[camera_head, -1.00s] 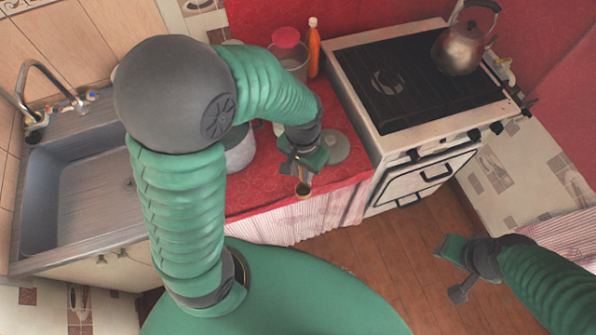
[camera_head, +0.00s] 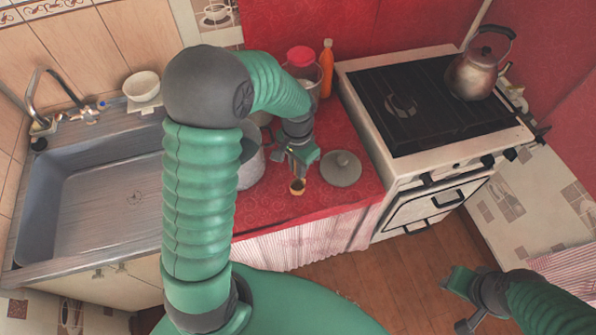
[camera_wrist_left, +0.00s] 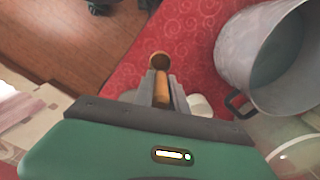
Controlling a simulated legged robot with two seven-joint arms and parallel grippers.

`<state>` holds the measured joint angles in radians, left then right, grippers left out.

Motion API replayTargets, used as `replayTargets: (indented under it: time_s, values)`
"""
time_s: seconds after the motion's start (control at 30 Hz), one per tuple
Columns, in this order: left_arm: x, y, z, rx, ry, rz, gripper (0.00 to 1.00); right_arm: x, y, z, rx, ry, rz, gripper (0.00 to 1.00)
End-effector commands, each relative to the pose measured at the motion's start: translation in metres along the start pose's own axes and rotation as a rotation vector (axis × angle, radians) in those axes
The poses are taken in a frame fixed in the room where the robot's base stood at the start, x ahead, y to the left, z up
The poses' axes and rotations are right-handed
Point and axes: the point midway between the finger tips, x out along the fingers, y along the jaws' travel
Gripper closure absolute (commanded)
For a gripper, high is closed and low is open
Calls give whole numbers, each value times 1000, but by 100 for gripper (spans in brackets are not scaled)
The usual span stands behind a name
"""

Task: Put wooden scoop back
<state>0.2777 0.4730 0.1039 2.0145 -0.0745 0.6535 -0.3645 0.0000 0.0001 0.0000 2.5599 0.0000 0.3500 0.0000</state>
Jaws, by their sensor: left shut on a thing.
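My left gripper (camera_head: 296,166) is shut on the wooden scoop (camera_head: 297,187), above the red counter cloth (camera_head: 275,210) and left of a grey lid (camera_head: 341,168). In the left wrist view, the scoop's light handle (camera_wrist_left: 161,90) is between the fingers, with its round brown bowl beyond the fingertips. A metal pot (camera_head: 250,168) is partly hidden behind my left arm; it also shows in the left wrist view (camera_wrist_left: 232,50), to the right of the scoop. My right gripper (camera_head: 462,300) is low at the right over the floor, its finger opening unclear.
A clear container with a red lid (camera_head: 300,57) and an orange bottle (camera_head: 327,68) stand at the back of the counter. The stove (camera_head: 400,150) with a kettle (camera_head: 474,75) is to the right. The sink (camera_head: 100,200) is to the left, with a white bowl (camera_head: 141,86) behind it.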

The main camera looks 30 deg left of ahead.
Motion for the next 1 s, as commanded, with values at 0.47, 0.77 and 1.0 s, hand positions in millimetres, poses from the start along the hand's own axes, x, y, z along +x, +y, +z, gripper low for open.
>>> replayTargets:
  time_s: [0.47, 0.77, 1.0]
  values:
    - [36, -2, -2, 2, 0, -1, 100, -1, 0, 0, 0, 0, 0, 64]
    - [38, -2, -2, 1, 0, 0, 61, 0, 0, 0, 0, 0, 0, 64]
    - [38, -2, -2, 1, 0, 0, 61, 0, 0, 0, 0, 0, 0, 64]
